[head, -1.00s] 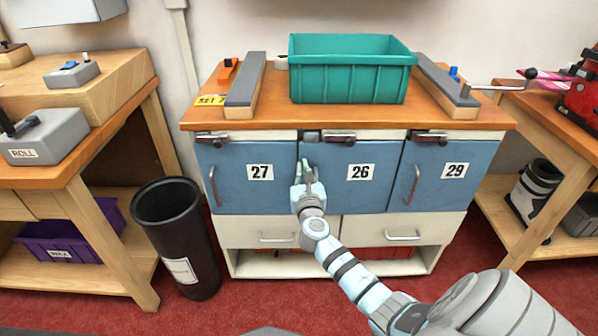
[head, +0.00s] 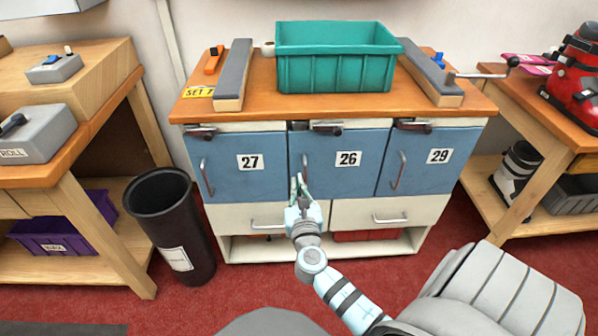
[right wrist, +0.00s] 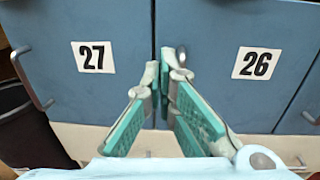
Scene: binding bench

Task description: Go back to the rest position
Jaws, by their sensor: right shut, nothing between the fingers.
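My right gripper (head: 298,186) is in front of the cabinet, near the lower left of blue door 26 (head: 348,178). It is shut and empty. In the right wrist view its green-padded fingers (right wrist: 165,80) come together before the gap between doors 27 and 26. Part of door 26's handle (head: 304,166) shows just above the fingertips in the head view; I cannot tell whether they touch. Doors 27 (head: 232,178), 26 and 29 (head: 438,172) look shut. My left gripper is not in view.
A black bin (head: 170,215) stands left of the cabinet. A teal crate (head: 335,72) sits on the cabinet top (head: 260,106). Workbenches stand at left (head: 70,182) and right (head: 520,105). Red floor (head: 230,290) is open in front of the cabinet.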

